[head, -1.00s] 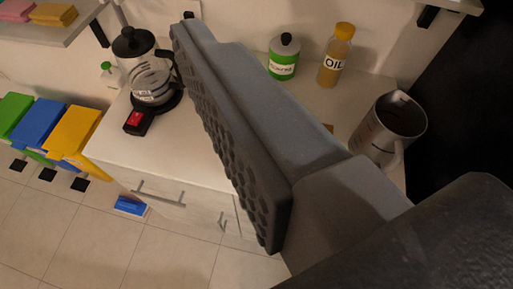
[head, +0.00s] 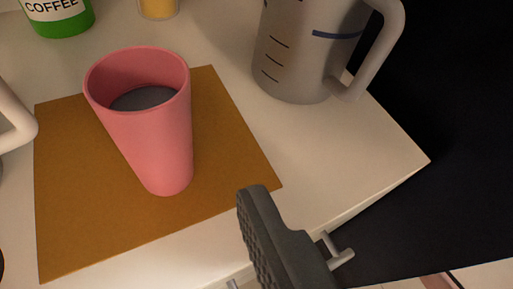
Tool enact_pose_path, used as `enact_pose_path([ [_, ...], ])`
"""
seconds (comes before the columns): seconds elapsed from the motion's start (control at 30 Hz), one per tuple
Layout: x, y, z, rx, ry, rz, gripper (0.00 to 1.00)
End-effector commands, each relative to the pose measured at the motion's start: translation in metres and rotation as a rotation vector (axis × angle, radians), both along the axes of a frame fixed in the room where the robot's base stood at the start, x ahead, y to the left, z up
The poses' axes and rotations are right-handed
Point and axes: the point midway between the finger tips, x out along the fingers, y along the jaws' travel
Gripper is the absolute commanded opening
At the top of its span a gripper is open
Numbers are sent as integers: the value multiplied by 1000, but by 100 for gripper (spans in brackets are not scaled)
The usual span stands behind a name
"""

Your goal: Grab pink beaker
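The pink beaker (head: 158,135) stands upright on a brown-orange square mat (head: 75,215) on the white counter. One dark finger of my gripper (head: 262,225) is in view at the bottom, right of the beaker and nearer the camera. Its textured pad faces left and is bare, with a gap between it and the beaker. The other finger is out of view. My gripper looks open and empty.
A grey measuring jug (head: 305,55) with a handle stands behind and right of the beaker. A white handle (head: 12,125) shows at the left edge. A green coffee jar (head: 62,18) stands at the back. The counter's right edge borders a dark area.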

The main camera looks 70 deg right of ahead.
Motion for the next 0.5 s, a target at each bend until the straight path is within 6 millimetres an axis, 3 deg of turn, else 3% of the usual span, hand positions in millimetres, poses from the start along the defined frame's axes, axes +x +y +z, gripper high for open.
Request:
enact_pose_path([
  [0.5, 46, -49, -40, 0, 3, -2, 76],
])
